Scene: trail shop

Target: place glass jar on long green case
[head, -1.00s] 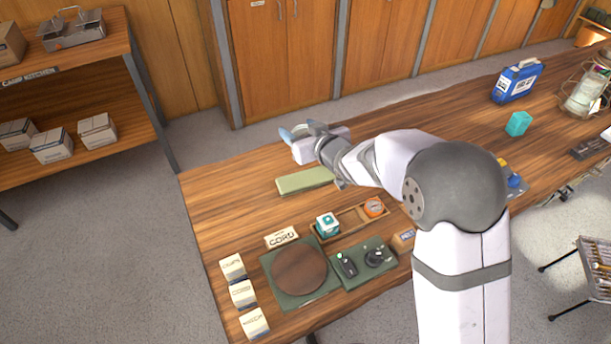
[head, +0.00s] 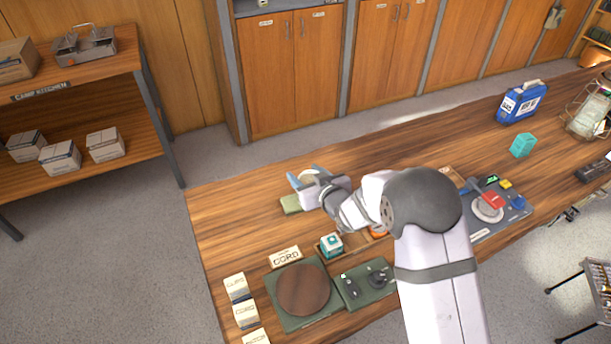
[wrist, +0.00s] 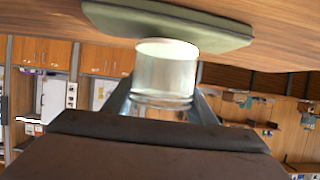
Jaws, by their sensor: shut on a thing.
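The glass jar (wrist: 166,72) is clear and pale, and shows in the wrist view between the two fingers of my gripper (wrist: 168,108). My gripper is shut on it. The long green case (wrist: 225,36) lies on the wooden table, and the jar's far end is close against it in the wrist view; I cannot tell if they touch. In the head view my gripper (head: 304,179) is over the case (head: 291,204), covering most of it. The jar cannot be made out in the head view.
A teal-and-white box (head: 331,245) stands in a wooden tray close in front. A teal block (head: 522,145) and blue case (head: 520,103) stand right. Table left of the case is clear.

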